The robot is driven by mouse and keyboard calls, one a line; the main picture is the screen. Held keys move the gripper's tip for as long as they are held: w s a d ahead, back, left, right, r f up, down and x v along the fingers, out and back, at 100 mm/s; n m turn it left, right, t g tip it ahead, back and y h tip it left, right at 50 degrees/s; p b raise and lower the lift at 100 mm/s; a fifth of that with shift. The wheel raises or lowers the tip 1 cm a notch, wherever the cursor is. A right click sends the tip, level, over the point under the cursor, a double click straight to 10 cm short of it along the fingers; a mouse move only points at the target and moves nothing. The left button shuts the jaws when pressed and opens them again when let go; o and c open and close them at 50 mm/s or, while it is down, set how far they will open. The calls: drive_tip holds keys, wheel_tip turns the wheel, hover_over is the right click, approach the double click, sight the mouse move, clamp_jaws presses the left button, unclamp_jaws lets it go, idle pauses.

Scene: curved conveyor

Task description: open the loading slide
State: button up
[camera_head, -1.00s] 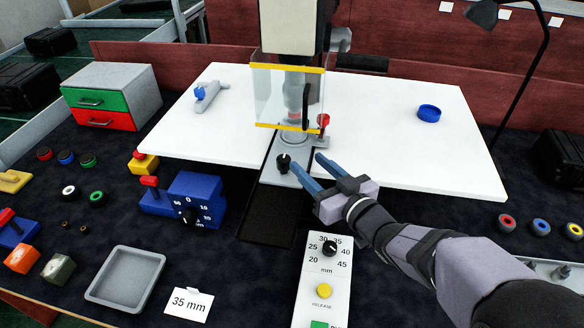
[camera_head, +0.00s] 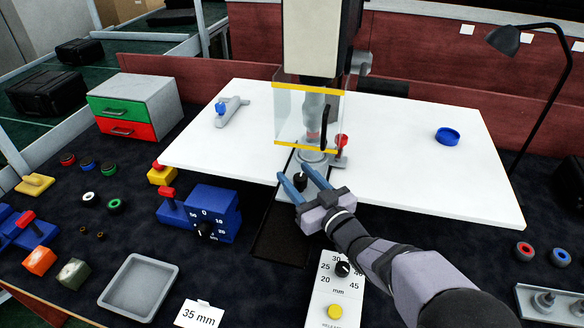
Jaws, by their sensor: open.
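The loading slide (camera_head: 290,197) is a grey plate running forward from under the machine's clear guard (camera_head: 309,112), over a dark channel. A black knob (camera_head: 300,181) stands on the slide. My gripper (camera_head: 303,176) is open, with its two blue fingers on either side of the knob. I cannot tell whether the fingers touch it. The guard has yellow edges and hangs in front of the press head, above a round grey seat (camera_head: 313,156).
A control panel (camera_head: 336,290) with a dial and yellow button stands in front of the slide. A blue dial box (camera_head: 208,215), grey tray (camera_head: 138,287) and "35 mm" card (camera_head: 199,315) lie left. The dark channel (camera_head: 280,240) before the slide is clear.

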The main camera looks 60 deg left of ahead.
drive_tip(key=shift+a, duration=1.4)
clamp_jaws()
